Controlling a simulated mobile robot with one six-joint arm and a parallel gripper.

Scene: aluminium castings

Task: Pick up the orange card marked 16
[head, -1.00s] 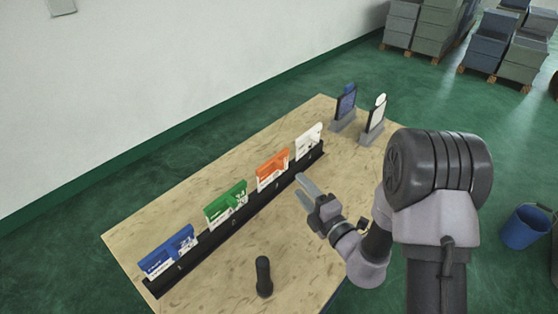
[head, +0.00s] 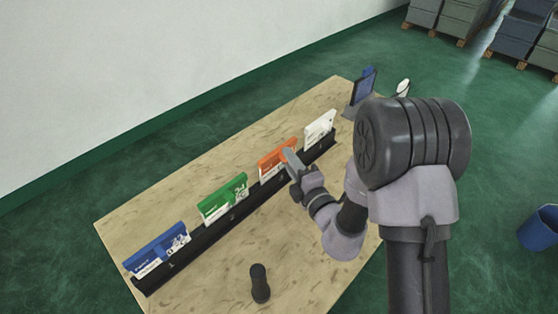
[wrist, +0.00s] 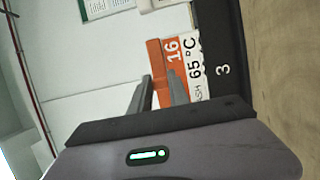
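The orange card (head: 275,157) stands upright in the black rack, third from the left in the head view. Its upper part is orange and its lower part white. The wrist view shows the card (wrist: 154,54) turned sideways, with "16" and "65 °C" readable. My gripper (head: 287,153) is at the card's right end and covers part of it. In the wrist view my gripper (wrist: 159,76) has its two fingers apart, with the orange top strip between them. One finger overlaps the card's face. I cannot tell whether either finger touches it.
The black rack (head: 210,236) also holds a blue card (head: 157,249), a green card (head: 222,198) and a white card (head: 320,128). A dark cylinder (head: 260,284) stands in front on the wooden table (head: 205,285).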

